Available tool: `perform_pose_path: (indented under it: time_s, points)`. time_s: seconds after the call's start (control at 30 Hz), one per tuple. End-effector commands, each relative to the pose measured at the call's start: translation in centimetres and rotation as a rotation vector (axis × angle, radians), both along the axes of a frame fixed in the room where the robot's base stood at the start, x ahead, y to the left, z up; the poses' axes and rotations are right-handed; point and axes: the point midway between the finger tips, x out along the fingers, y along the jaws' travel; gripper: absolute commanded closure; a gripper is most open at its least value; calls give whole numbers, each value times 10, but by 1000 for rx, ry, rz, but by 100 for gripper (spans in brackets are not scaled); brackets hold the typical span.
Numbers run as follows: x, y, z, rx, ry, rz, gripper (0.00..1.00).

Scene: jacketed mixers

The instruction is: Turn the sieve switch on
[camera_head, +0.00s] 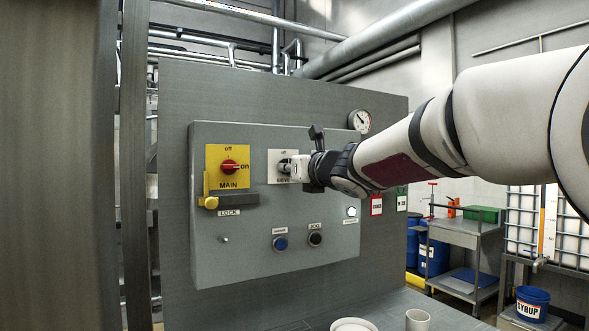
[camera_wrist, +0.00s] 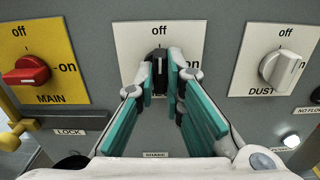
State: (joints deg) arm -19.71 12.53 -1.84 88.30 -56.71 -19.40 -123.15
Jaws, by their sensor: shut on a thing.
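The sieve switch is a black knob (camera_wrist: 159,62) on a white plate (camera_wrist: 133,42), marked "off" at the top and "on" at the right. The knob stands upright, toward "off", in the wrist view. My gripper (camera_wrist: 161,78) is shut on the knob, with one teal-padded finger on each side. The fingers hide most of the plate's lower label. In the head view my gripper (camera_head: 299,168) reaches the switch plate (camera_head: 275,157) from the right and covers part of it; the letters "SIEV" show below the knob.
Left of it is the yellow main switch plate with a red knob (camera_wrist: 27,71) and a lock bar (camera_head: 234,202). Right of it is a dust switch with a pale knob (camera_wrist: 283,68). Below are a blue button (camera_head: 280,243), a black button (camera_head: 315,239) and a lit white lamp (camera_head: 351,211).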

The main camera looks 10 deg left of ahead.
Motion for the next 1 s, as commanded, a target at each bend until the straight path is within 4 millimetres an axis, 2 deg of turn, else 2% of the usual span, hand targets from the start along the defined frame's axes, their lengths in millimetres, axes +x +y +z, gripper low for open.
perform_pose_path:
  time_s: [0.27,1.0]
  points:
    - [0,0,0,114,77,0,100]
    - [-1,0,1,687,464,-2,100]
